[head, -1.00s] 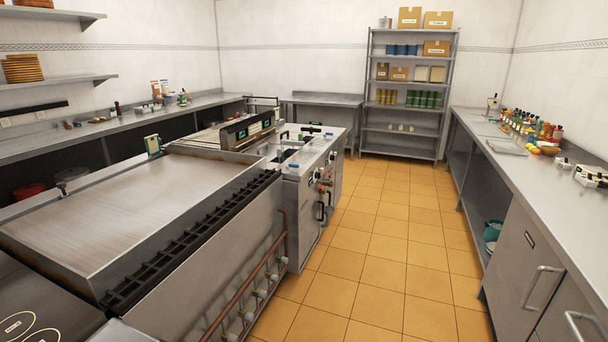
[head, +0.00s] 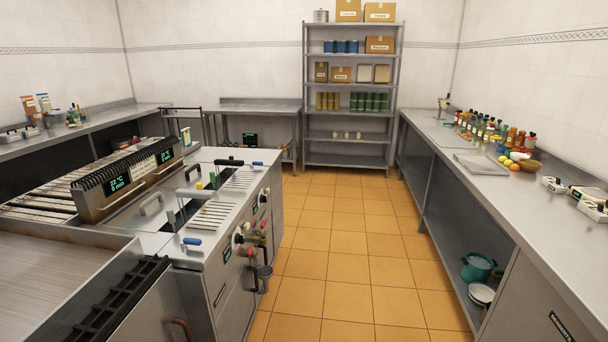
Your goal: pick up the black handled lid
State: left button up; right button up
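A black handle (head: 229,162) lies at the far edge of the steel cooking unit (head: 229,261), left of centre in the head view. I cannot tell from here whether it belongs to the black handled lid, as any lid surface is too small to make out. Slatted pale pieces (head: 212,215) lie on the unit's top, near blue handles (head: 192,241). Dark openings show between them. Neither of my grippers is in view.
A slatted grill (head: 35,197) with a display panel (head: 128,178) adjoins the unit on the left. A flat griddle (head: 40,275) is at the near left. The tiled aisle (head: 335,240) is clear. A long counter (head: 465,175) lines the right, and a shelf rack (head: 350,116) stands at the back.

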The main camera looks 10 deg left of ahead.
aim_at(187, 177)
jog(key=u, duration=0.1)
jog(key=i, duration=2.2)
jog(key=u, duration=0.25)
